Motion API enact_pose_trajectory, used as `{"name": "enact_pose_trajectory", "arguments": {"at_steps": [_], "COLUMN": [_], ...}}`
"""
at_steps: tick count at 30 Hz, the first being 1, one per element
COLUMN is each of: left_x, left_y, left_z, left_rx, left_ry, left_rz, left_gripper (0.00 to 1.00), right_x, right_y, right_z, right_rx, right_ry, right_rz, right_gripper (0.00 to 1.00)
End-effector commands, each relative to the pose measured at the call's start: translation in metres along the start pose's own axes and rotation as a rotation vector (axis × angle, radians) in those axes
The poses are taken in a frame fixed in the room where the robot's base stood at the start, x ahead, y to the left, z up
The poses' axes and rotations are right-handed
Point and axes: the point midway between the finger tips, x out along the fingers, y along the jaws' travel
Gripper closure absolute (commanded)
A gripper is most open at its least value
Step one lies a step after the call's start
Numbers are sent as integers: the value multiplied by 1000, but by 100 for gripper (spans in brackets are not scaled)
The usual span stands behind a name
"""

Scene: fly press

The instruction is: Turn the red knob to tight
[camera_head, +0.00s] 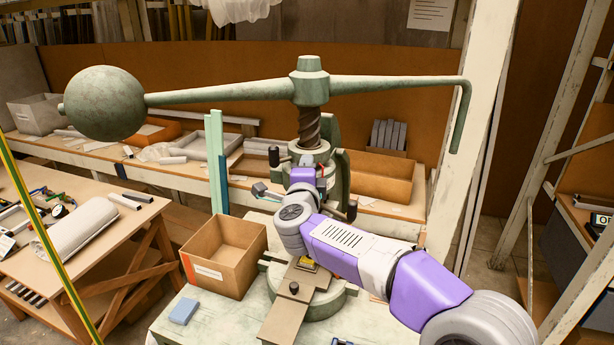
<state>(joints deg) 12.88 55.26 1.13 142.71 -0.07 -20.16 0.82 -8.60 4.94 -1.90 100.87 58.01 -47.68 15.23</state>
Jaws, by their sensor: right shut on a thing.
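The green fly press stands on the pale work table, with its screw (309,128) upright below the long arm. The red knob (322,171) shows only as a small red patch on the press head, just below the screw collar. My right arm reaches in from the lower right, and its purple gripper (308,176) is at the knob, shut on it. The gripper and wrist hide most of the knob and the jaws' contact with it. My left gripper is not in view.
An open cardboard box (222,255) and a blue block (184,311) are left of the press base. The press arm (225,91), with a heavy ball (104,103), spans above my arm. A pale post (480,130) stands at right.

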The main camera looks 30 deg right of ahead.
Motion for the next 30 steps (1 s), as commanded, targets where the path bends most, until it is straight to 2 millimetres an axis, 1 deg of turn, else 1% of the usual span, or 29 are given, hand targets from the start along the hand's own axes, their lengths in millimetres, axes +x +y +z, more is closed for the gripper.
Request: {"name": "enact_pose_trajectory", "arguments": {"at_steps": [7, 19, 20, 24, 30], "left_x": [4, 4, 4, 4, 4], "left_y": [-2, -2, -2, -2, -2], "left_z": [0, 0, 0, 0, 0], "left_rx": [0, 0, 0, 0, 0], "left_ry": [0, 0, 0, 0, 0], "left_rz": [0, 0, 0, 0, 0], "left_gripper": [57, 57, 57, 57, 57], "right_x": [0, 0, 0, 0, 0], "right_y": [1, 0, 0, 0, 0], "right_z": [0, 0, 0, 0, 0], "right_rx": [46, 50, 50, 50, 49], "right_ry": [1, 1, 1, 1, 0], "right_rz": [1, 1, 1, 0, 0], "right_gripper": [97, 97, 64, 42, 42]}}
